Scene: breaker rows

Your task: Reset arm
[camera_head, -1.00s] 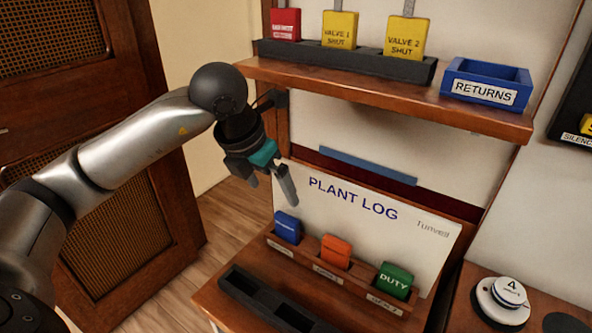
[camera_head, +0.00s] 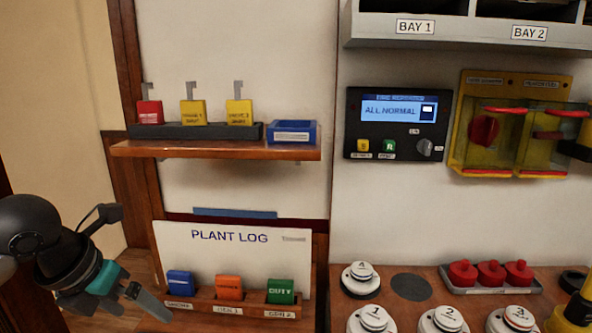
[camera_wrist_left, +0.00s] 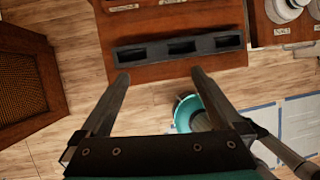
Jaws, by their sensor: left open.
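My left gripper (camera_head: 118,303) is at the lower left of the head view, left of the plant log board (camera_head: 225,250). It is open and empty. In the left wrist view its two fingers (camera_wrist_left: 160,73) are spread apart, with a black slotted tray (camera_wrist_left: 178,48) beyond the tips. Nothing is between the fingers. My right gripper is not in view.
A wooden shelf (camera_head: 215,150) holds red and yellow tags and a blue returns tray (camera_head: 292,132). Blue, orange and green tags stand in the log rack (camera_head: 235,304). The panel display (camera_head: 399,110) reads ALL NORMAL. Round knobs (camera_head: 373,319) and red pieces (camera_head: 490,272) are at lower right.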

